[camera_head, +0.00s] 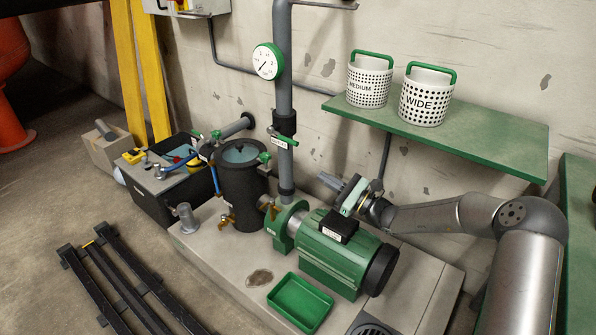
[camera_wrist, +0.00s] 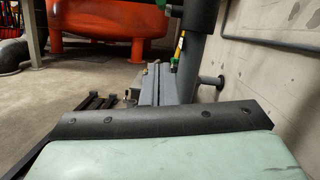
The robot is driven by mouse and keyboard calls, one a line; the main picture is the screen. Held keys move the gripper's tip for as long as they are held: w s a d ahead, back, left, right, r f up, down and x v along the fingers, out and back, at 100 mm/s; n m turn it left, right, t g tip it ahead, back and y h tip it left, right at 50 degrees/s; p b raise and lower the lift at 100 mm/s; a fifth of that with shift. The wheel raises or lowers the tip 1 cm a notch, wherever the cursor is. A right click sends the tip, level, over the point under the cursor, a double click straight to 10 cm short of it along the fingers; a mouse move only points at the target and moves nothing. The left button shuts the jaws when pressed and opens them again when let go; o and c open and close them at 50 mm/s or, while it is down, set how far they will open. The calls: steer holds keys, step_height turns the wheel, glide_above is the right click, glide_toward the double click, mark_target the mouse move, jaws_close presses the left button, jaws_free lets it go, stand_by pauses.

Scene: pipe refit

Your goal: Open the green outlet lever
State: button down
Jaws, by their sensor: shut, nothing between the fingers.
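The green outlet lever (camera_head: 283,138) is on the black valve section of the vertical grey pipe, with a small white tag below it. It lies roughly crosswise to the pipe. The same pipe shows in the wrist view (camera_wrist: 198,35), with a small green part (camera_wrist: 174,62) at its left edge; I cannot tell whether that is the lever. My gripper (camera_head: 324,180) is to the right of the pipe, lower than the lever and apart from it. Its fingers are together and empty, and they also show in the wrist view (camera_wrist: 151,85), pointing toward the pipe.
A green pump motor (camera_head: 335,254) stands below my gripper. A black strainer pot (camera_head: 242,195) stands left of the pipe. A green shelf (camera_head: 450,132) with two white baskets is above my arm. A gauge (camera_head: 267,61) is higher on the pipe. A green tray (camera_head: 300,303) lies in front.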

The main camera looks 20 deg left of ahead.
steer(key=shift+w+d+f+t, duration=0.1)
steer(key=shift+w+f+t, duration=0.05)
steer(key=shift+w+t, duration=0.2)
steer(key=b, duration=0.4)
glide_toward(283, 137)
steer(key=w+a+f, duration=0.1)
steer(key=w+a, duration=0.1)
steer(key=a, duration=0.3)
steer(key=shift+d, duration=0.1)
steer(key=shift+w, duration=0.1)
